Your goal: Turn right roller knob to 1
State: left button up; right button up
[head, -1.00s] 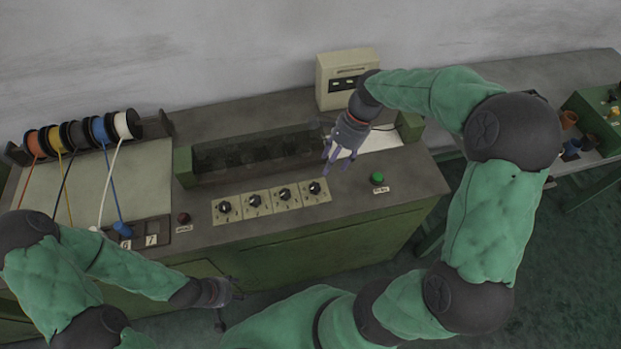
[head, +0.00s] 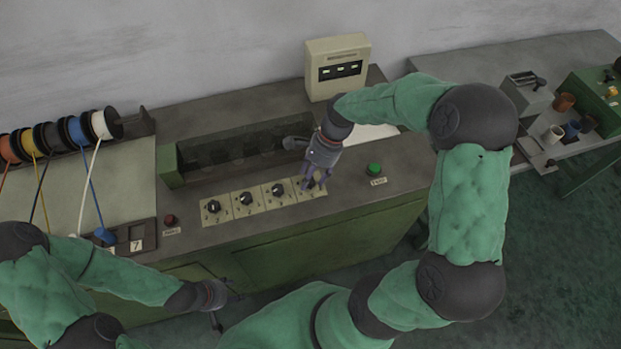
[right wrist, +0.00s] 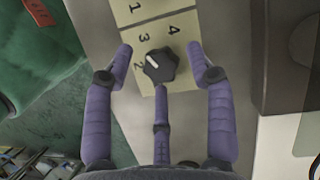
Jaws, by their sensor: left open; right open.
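The rightmost dial knob (head: 307,184), taken as the right roller knob, is black on a cream plate and partly hidden by my fingers in the head view. In the right wrist view the knob (right wrist: 161,67) shows a white mark pointing to the left, near the 2 and 3. My right gripper (head: 315,187) is open over it. In the right wrist view its fingers (right wrist: 160,52) stand on both sides of the knob, with a third below; contact cannot be told. My left gripper (head: 218,296) is open and empty in front of the machine.
Three similar knobs (head: 246,199) sit to the left in the row. A green button (head: 374,169) lies to the right and a red button (head: 170,220) to the left. A dark trough (head: 235,150) runs behind the knobs. A cream display box (head: 338,69) stands at the back.

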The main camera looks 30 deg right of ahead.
jog(key=shift+a+f, duration=0.15)
jog(key=shift+f, duration=0.15)
jog(key=c, duration=1.1)
jog(key=shift+r, duration=0.1)
